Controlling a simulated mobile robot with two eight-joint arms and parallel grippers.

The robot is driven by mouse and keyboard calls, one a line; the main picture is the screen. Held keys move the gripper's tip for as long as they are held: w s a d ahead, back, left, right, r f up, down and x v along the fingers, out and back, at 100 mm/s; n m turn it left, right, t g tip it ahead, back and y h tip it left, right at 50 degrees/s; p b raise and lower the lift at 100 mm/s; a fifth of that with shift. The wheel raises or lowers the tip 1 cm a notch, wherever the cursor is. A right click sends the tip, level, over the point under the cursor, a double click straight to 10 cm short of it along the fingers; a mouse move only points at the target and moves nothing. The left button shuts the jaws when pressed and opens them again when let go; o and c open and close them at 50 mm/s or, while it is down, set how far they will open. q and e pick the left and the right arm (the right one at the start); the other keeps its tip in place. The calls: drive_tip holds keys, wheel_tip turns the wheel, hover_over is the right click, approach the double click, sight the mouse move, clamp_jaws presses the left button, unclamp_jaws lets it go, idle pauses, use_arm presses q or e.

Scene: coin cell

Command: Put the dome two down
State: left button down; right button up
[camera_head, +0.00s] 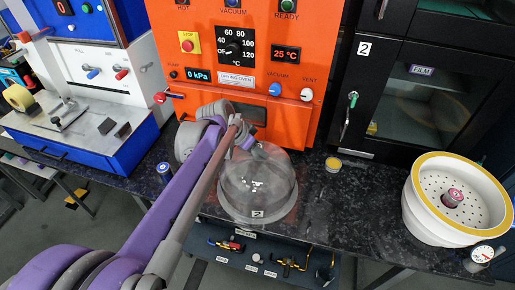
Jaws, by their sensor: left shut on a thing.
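The clear dome (240,197) with a label "2" at its lower front is at the front of the dark counter, below the orange oven. My left gripper (256,149) is at the top of the dome and shut on it; the fingertips are hard to make out against the clear shell. Several small white pieces show through the dome wall. I cannot tell whether the dome's rim touches the surface below or is a little above it. My right gripper is not in view.
The orange oven (284,65) stands behind the dome. A white round vessel with a yellow rim (420,203) is at the right. A small yellow-topped jar (333,164) stands near the black cabinet (402,100). The counter (350,205) between dome and vessel is clear.

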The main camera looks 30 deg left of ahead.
use_arm(q)
drive_tip(key=shift+f, duration=0.15)
drive_tip(key=shift+c, duration=1.9)
unclamp_jaws()
drive_tip(key=shift+r, duration=0.2)
drive_tip(key=p+v, duration=0.1)
drive_tip(key=v, duration=1.1)
drive_tip(key=s+d+f+n+y, duration=0.1)
drive_tip(key=s+d+f+n, duration=0.1)
drive_tip(key=s+d+f, duration=0.4)
drive_tip(key=s+d+f+n+g+y, duration=0.1)
drive_tip(key=s+d+f+n, duration=0.1)
drive_tip(key=s+d+f, duration=0.4)
drive_tip(key=s+f, duration=0.3)
drive_tip(key=f, duration=0.2)
drive_tip(key=shift+s+d+f, duration=0.35)
drive_tip(key=shift+s+d, duration=0.05)
